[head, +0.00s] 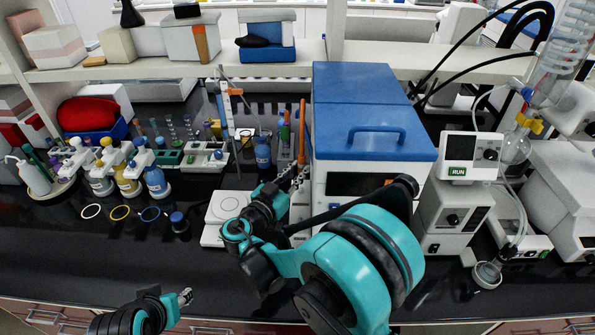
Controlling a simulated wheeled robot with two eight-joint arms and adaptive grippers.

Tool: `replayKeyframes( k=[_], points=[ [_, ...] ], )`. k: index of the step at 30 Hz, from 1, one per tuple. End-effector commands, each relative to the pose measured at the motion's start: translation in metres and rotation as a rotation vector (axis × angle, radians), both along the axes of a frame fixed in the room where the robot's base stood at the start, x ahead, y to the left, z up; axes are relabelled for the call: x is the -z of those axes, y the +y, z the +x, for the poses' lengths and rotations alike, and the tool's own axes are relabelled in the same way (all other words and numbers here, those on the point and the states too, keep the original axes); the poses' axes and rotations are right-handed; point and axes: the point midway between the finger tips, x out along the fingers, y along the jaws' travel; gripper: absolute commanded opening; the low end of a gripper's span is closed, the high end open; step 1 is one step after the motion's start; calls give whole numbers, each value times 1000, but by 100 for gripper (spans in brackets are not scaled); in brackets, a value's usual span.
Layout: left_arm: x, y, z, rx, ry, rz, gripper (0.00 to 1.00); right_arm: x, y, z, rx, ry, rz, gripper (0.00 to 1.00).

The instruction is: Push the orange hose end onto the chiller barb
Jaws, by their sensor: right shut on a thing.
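The chiller (372,85) is the large white box with a blue top and blue handle, at the centre of the bench. The orange hose (301,125) stands roughly upright against the chiller's left side. My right gripper (299,176) is at the hose's lower part, beside the chiller's left wall, and is shut on the hose. The hose's end and the chiller barb cannot be made out; the gripper and arm cover that area. My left gripper (185,297) is low at the front edge of the bench, away from the hose; its finger opening is too small to judge.
A white balance (222,218) sits left of my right wrist. Bottles (130,180) and coloured rings (120,212) are farther left. A RUN-display unit (468,157) and glassware stand right of the chiller. The dark bench front left is mostly clear.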

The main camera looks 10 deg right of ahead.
Motion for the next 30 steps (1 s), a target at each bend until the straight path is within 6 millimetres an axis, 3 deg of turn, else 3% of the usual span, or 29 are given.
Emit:
replayKeyframes(
  k=[12,30],
  points=[
    [39,0,0,0,0,0,40,43,0,0,0,0,0,0],
    [42,0,0,0,0,0,40,46,0,0,0,0,0,0]
  ],
)
